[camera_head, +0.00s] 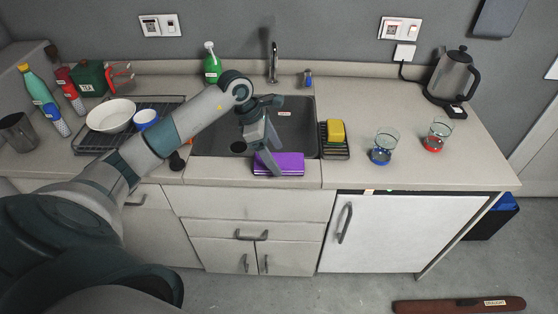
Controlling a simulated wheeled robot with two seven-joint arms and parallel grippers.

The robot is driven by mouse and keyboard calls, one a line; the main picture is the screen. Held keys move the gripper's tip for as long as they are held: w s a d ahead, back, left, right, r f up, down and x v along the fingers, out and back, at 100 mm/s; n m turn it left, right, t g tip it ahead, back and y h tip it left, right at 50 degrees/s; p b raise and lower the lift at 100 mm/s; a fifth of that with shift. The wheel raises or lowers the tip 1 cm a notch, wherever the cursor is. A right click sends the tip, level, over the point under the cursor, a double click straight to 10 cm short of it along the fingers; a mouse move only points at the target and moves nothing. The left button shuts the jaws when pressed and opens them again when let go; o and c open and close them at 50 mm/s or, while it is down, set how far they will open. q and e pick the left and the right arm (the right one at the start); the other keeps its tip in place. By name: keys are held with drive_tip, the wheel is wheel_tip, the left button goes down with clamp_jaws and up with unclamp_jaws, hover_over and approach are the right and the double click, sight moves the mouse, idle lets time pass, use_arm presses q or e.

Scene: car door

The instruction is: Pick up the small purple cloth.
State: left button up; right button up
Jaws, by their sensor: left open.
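The small purple cloth (290,164) lies folded at the front edge of the counter, just in front of the sink. My left arm reaches in from the left across the counter. My left gripper (270,162) is open and points down at the cloth. Its fingers overlap the left part of the cloth in this view. I cannot tell whether they touch it. My right gripper is not in view.
The sink (215,142) has a tap (273,62) behind it. A yellow sponge (336,131) sits on a dark rack right of the cloth. Two glasses (382,147) and a kettle (452,75) stand farther right. A dish rack with a white bowl (111,115) is at left.

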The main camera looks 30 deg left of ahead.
use_arm(q)
drive_tip(key=shift+p+x, duration=0.5)
drive_tip(key=shift+x, duration=0.95)
drive_tip(key=shift+w, duration=0.1)
drive_tip(key=c, duration=1.2)
